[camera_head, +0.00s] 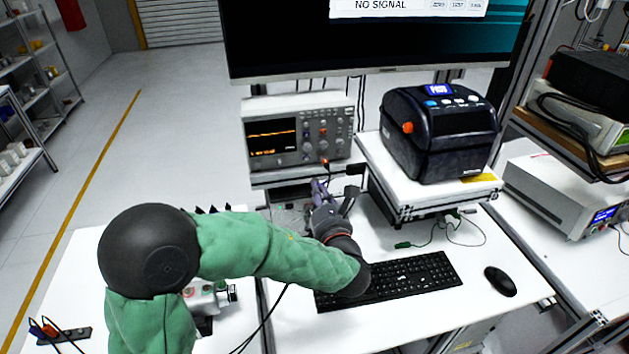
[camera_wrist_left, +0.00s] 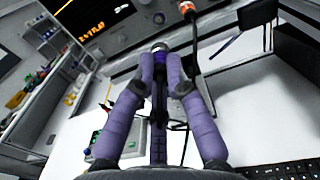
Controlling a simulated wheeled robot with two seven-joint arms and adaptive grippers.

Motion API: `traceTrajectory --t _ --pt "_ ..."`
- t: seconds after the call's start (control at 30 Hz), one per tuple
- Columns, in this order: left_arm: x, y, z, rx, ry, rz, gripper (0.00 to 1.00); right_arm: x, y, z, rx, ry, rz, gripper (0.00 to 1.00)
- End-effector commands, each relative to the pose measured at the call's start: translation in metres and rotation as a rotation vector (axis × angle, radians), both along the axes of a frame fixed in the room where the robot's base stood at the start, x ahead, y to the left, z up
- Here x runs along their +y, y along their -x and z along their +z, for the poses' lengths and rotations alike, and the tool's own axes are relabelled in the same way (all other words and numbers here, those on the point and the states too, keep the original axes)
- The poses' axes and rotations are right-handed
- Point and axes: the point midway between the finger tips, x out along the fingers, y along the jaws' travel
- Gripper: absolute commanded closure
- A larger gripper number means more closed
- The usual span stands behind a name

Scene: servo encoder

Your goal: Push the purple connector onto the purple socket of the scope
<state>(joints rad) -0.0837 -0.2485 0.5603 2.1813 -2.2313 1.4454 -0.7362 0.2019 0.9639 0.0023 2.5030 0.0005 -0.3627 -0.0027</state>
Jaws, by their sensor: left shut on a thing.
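The scope (camera_head: 300,130) stands on a shelf at the back, its lit screen facing me; its lower front also shows in the wrist view (camera_wrist_left: 125,55). My left gripper (camera_head: 318,187) is in front of and below the scope. In the wrist view its purple fingers (camera_wrist_left: 161,62) are shut on the purple connector (camera_wrist_left: 160,56), whose silver end points up toward the scope front. I cannot tell whether connector and scope touch. The purple socket is not distinguishable. An orange-marked plug (camera_wrist_left: 187,8) with a black cable is on the scope to the right. My right gripper is not in view.
A black label printer (camera_head: 437,130) stands on a white raised platform right of the scope. A keyboard (camera_head: 410,278) and mouse (camera_head: 500,281) lie in front. A green-ended cable (camera_head: 403,245) lies on the table. A large monitor (camera_head: 370,40) hangs above.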

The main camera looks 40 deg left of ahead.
Motion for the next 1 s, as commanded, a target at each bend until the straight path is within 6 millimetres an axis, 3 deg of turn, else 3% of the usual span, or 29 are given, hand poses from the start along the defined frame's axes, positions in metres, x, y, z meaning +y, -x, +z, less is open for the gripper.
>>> traceTrajectory --t 1.0 --pt "0.056 -0.044 -0.001 0.0 0.0 0.002 1.0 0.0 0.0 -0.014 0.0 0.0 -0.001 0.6"
